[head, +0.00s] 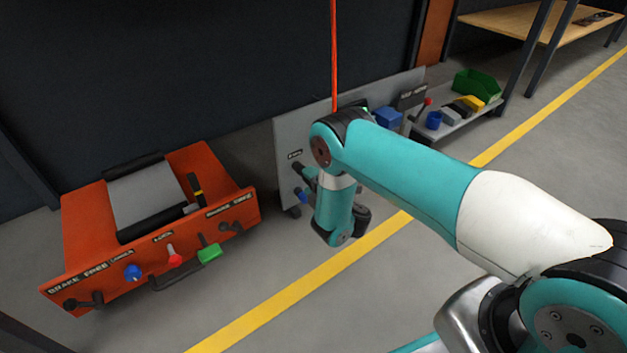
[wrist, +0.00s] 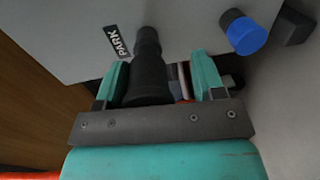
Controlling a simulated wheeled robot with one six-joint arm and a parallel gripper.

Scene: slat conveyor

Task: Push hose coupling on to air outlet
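The black hose coupling (wrist: 148,82) sits against the grey panel (wrist: 185,22), below the PARK label (wrist: 117,43) in the wrist view. My gripper (wrist: 160,78) has its two teal fingers on either side of the coupling. The coupling is close to the left finger, and a gap shows at the right finger. A blue-capped round fitting (wrist: 245,32) stands out from the panel to the right; I cannot tell whether it is the air outlet. In the head view, my wrist hides much of the panel (head: 285,135), and the red hose (head: 334,60) hangs down behind it.
A red brake cart (head: 85,225) with levers and knobs stands at left. A low shelf with a blue cup (head: 433,120) and a green bin (head: 477,85) is beyond the panel. A wooden-topped bench (head: 520,20) is at back right. The floor near the yellow line (head: 290,293) is clear.

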